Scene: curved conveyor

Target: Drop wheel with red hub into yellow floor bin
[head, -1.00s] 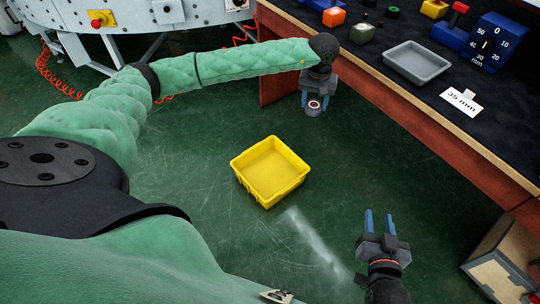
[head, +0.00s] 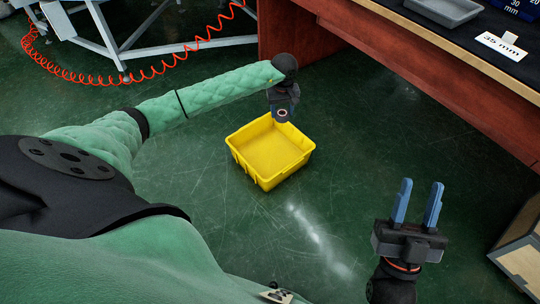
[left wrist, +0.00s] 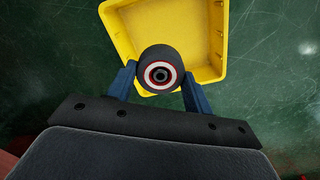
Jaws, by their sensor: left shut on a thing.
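The wheel with a red hub (left wrist: 160,73) is dark with a red ring and a pale ring around its centre. My left gripper (left wrist: 159,88) is shut on it, a blue finger on each side. In the head view the wheel (head: 282,114) hangs under my left gripper (head: 283,100) at the far edge of the yellow floor bin (head: 258,172). The bin looks empty. In the left wrist view the bin (left wrist: 118,22) shows beyond the wheel, lower down. My right gripper (head: 416,205) is open and empty, its blue fingers apart, to the right of the bin.
A dark-topped workbench (head: 440,60) with a red-brown front stands at the upper right, holding a grey tray (head: 445,8) and a 35 mm card (head: 500,46). A wooden box (head: 520,262) stands at lower right. Green floor around the bin is clear.

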